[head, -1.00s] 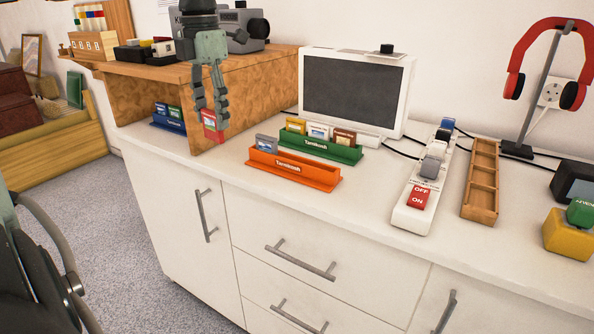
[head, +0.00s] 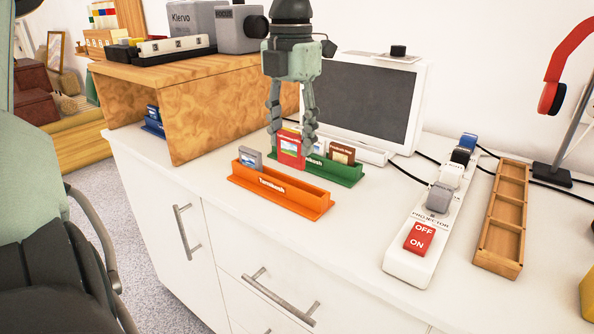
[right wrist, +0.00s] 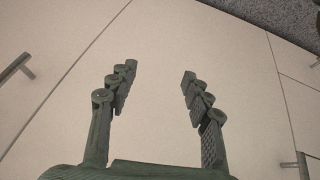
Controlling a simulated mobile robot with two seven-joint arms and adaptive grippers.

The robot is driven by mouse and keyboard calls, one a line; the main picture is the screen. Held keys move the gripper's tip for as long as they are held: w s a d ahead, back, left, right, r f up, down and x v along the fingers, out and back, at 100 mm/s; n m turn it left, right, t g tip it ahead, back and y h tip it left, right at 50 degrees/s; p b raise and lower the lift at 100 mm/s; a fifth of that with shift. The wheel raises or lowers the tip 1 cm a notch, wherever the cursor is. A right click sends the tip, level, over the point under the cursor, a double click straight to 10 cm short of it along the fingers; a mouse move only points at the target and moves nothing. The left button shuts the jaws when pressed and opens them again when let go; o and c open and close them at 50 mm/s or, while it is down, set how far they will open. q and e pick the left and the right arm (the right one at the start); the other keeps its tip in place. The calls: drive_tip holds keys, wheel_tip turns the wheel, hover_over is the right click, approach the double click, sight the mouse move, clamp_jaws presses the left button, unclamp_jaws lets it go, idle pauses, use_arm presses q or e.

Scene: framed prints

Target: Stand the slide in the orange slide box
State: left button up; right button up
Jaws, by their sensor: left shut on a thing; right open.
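The orange slide box (head: 290,194) sits on the white counter, with a grey slide (head: 250,158) standing at its left end. Its right part looks empty. My left gripper (head: 291,143) points down and is shut on a red-framed slide (head: 290,152), held upright. In the head view the slide overlaps the green slide box (head: 345,171) just behind the orange one. Its lower edge appears close above the orange box's back; the exact gap is unclear. My right gripper (right wrist: 159,75) is open and empty in the right wrist view, facing pale cabinet fronts.
The green box holds several slides, including a brown one (head: 342,152). A wooden shelf (head: 215,110) stands left, with a blue slide box (head: 153,127) under it. A monitor (head: 360,100), a power strip (head: 412,257) and a wooden tray (head: 497,262) stand to the right.

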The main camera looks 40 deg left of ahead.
sight(297, 168)
use_arm(q)
drive_tip(key=shift+s+d+f, duration=0.25)
drive_tip(key=shift+d+f, duration=0.15)
drive_tip(key=shift+d, duration=0.2)
drive_tip(key=shift+s+d+f, duration=0.25)
drive_tip(key=shift+d+f, duration=0.15)
drive_tip(key=shift+d, duration=0.15)
drive_tip(key=shift+f, duration=2)
use_arm(e)
drive_tip(key=shift+w+a+r+t, duration=0.15)
drive_tip(key=shift+w+a+t, duration=0.25)
drive_tip(key=shift+w, duration=0.15)
use_arm(q)
drive_tip(key=o, duration=1)
use_arm(e)
drive_tip(key=shift+w+a+r, duration=0.15)
drive_tip(key=shift+w+a, duration=0.1)
drive_tip(key=shift+w, duration=0.05)
